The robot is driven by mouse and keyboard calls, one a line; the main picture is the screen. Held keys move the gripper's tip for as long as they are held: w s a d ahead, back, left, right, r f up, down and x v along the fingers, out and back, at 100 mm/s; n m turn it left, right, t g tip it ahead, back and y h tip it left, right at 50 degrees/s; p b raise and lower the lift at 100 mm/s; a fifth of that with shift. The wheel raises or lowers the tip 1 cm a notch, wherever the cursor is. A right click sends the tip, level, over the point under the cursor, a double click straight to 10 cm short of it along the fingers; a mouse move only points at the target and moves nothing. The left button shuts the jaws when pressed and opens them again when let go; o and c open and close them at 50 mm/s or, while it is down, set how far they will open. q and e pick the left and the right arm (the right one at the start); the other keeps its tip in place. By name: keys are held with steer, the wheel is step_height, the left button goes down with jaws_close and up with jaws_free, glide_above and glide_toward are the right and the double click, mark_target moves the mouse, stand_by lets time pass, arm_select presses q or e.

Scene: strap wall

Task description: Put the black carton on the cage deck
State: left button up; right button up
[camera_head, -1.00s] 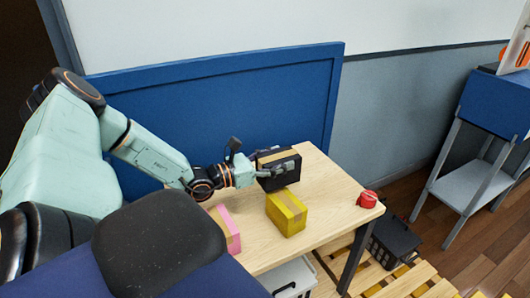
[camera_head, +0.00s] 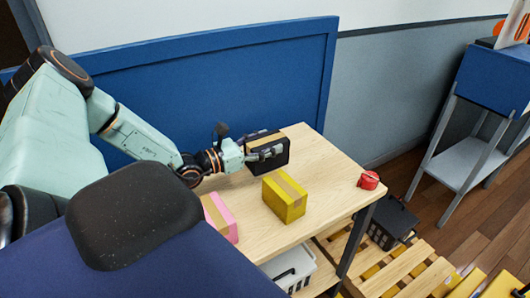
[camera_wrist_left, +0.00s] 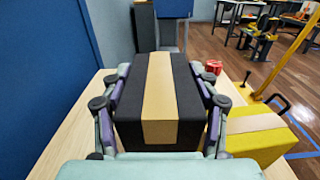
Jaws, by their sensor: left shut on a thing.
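The black carton (camera_head: 268,150) with a tan tape stripe is held in my left gripper (camera_head: 262,152) at the back of the wooden table. It fills the space between the two fingers in the left wrist view (camera_wrist_left: 158,100). The gripper is shut on it from both sides. In the head view the carton looks slightly tilted; whether it touches the tabletop I cannot tell. No cage deck can be made out with certainty. My right gripper is not in view.
On the table (camera_head: 325,170) stand a yellow carton (camera_head: 284,197), a pink carton (camera_head: 219,217) and a red object (camera_head: 368,180) near the right edge. A blue panel (camera_head: 220,85) stands behind. A black crate (camera_head: 392,222) and wooden pallet (camera_head: 410,270) are on the floor. A blue-topped stand (camera_head: 490,85) is right.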

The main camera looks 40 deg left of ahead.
arm_select(q)
steer(key=f, duration=0.1)
steer(key=f+b, duration=0.1)
steer(key=f, duration=0.1)
steer(key=shift+a, duration=0.4)
steer(key=shift+w+d+f+b, duration=0.1)
steer(key=shift+d+f+b, duration=0.1)
steer(key=shift+b, duration=0.25)
steer(key=shift+d+f+b, duration=0.15)
steer(key=shift+f+b, duration=0.15)
steer(key=shift+f, duration=0.05)
step_height(320, 180, down, 2)
steer(key=shift+f+b, duration=0.1)
steer(key=shift+b, duration=0.7)
steer(key=shift+a+f, duration=0.3)
steer(key=shift+d+r, duration=0.15)
steer(key=shift+b, duration=0.3)
steer(key=o, duration=1.1)
steer(key=shift+f, duration=0.25)
steer(key=shift+r, duration=0.2)
